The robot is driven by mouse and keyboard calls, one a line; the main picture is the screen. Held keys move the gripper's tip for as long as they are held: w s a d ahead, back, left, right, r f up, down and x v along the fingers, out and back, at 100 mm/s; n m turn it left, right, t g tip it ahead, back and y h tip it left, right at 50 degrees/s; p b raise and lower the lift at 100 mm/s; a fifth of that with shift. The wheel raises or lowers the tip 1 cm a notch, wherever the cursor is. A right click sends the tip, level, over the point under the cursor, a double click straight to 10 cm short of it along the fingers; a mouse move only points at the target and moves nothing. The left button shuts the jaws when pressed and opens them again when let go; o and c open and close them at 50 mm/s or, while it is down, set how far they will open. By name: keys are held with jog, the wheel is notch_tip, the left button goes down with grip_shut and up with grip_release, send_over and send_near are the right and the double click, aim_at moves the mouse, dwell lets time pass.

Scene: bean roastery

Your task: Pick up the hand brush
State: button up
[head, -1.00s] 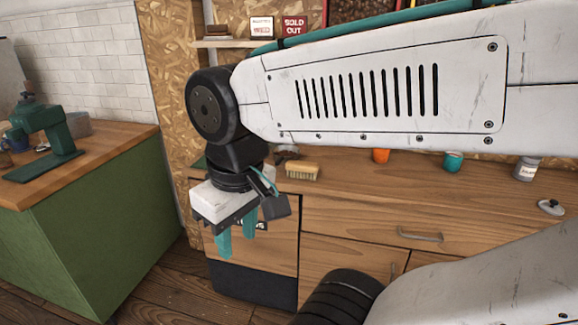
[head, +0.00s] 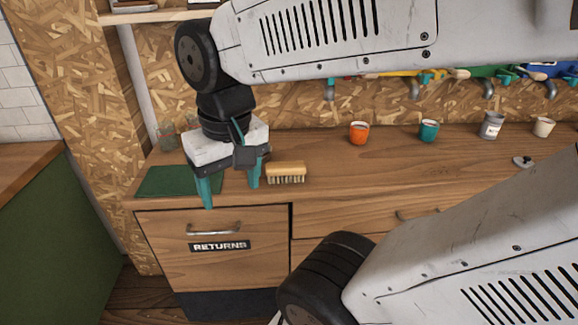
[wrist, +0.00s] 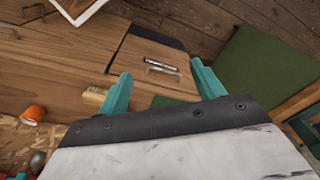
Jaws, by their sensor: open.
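The hand brush (head: 287,171) has a tan wooden back and pale bristles facing down. It lies on the wooden counter just right of my gripper in the head view. My gripper (head: 231,190) has two teal fingers, spread apart and empty, pointing down over the counter's front edge. In the wrist view my gripper (wrist: 160,88) shows both fingers apart with nothing between them. The brush (wrist: 94,96) shows there beside the left finger, which hides part of it.
A green mat (head: 165,181) lies left of my gripper. An orange cup (head: 359,132), a teal cup (head: 428,130), a grey tin (head: 491,125) and a pale cup (head: 544,127) stand farther right. Below is a drawer front labelled RETURNS (head: 219,246). The counter between brush and cups is clear.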

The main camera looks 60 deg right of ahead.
jog(key=w+d+f+m, duration=0.3)
jog(key=w+d+m, duration=0.5)
jog(key=d+m, duration=0.3)
jog(key=m+g, duration=0.1)
jog(key=m, duration=1.3)
send_over(286, 165)
jog(key=f, duration=0.7)
jog(key=shift+a+f, duration=0.25)
jog(key=shift+a, duration=0.15)
jog(key=f, duration=0.7)
jog(key=shift+d, duration=0.4)
jog(key=shift+f, duration=0.35)
jog(key=c, duration=1.1)
